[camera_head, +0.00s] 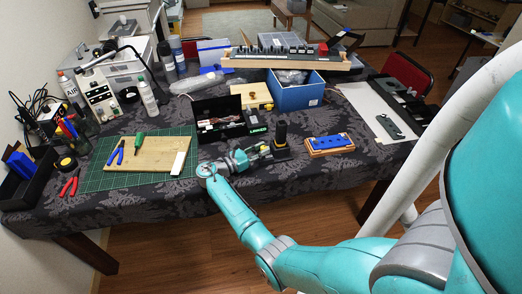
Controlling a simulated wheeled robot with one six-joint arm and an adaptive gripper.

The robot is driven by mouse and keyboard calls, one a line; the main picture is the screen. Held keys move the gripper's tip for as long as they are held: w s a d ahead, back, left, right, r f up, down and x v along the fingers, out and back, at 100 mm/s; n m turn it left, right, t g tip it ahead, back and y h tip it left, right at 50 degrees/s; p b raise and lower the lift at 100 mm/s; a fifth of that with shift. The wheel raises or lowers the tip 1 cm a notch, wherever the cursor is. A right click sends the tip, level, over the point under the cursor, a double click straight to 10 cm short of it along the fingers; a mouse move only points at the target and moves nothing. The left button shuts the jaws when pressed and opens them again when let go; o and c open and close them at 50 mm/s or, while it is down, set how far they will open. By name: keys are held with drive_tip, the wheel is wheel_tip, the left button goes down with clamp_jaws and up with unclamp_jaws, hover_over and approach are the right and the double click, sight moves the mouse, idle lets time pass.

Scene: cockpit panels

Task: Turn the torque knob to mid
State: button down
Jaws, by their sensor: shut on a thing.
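A dark upright tool with an amber-brown band (281,130) stands on the front part of the table, on a small black base. My arm reaches in from the right and bends back to the table. My gripper (266,151) is at the lower left of this upright tool, low over the cloth, with its fingers pointing at the tool's base. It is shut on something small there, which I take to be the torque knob. The knob itself is hidden by the fingers and too small to make out, so its setting cannot be read.
An open black case (220,132) with small items is just behind my gripper. A wooden block with a blue top (330,144) is to the right. A green mat (97,179) with a wooden board (157,161) lies left. A blue box (296,97) stands behind. Patterned cloth in front is clear.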

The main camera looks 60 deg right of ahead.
idle(0.3)
drive_tip(key=c, duration=1.2)
unclamp_jaws()
drive_tip(key=v, duration=1.2)
drive_tip(key=shift+f, duration=0.1)
drive_tip(key=shift+s, duration=0.1)
